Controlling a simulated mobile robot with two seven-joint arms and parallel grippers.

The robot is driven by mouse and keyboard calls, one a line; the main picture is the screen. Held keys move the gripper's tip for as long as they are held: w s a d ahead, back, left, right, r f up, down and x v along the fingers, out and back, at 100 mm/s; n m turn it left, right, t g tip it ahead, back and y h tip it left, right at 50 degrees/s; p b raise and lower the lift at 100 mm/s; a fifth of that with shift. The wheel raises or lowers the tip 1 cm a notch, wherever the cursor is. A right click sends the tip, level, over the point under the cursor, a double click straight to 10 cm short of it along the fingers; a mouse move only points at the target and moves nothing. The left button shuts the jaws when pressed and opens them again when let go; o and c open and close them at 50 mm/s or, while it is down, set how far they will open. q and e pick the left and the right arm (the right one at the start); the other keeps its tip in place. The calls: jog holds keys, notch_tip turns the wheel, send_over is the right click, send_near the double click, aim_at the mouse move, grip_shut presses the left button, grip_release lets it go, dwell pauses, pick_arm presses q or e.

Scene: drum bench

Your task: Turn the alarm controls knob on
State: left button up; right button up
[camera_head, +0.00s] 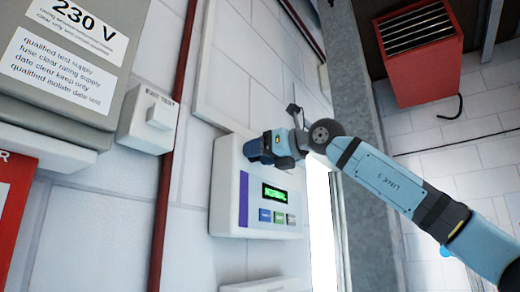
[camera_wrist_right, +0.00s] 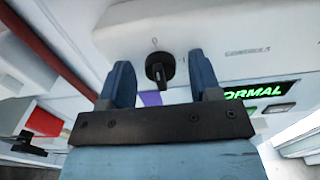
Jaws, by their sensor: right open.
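The alarm controls panel (camera_head: 228,190) is a white wall box with a purple stripe, a lit green display (camera_head: 275,194) and small buttons below it. The display reads NORMAL; it also shows in the right wrist view (camera_wrist_right: 255,92). The black knob (camera_wrist_right: 160,68) is on the panel face, with a small mark above it. My right gripper (camera_head: 262,150) is at the upper part of the panel and hides the knob in the head view. In the right wrist view its two blue fingers (camera_wrist_right: 163,82) are apart, one on each side of the knob. My left gripper is not in view.
An exit test box (camera_head: 150,118) and a red vertical pipe (camera_head: 170,180) are left of the panel. A grey electrical box (camera_head: 65,70) is at the upper left. A grey post (camera_head: 350,110) stands right of the panel. A red louvred unit (camera_head: 420,55) hangs at the upper right.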

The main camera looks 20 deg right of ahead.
jog(key=c, duration=0.9)
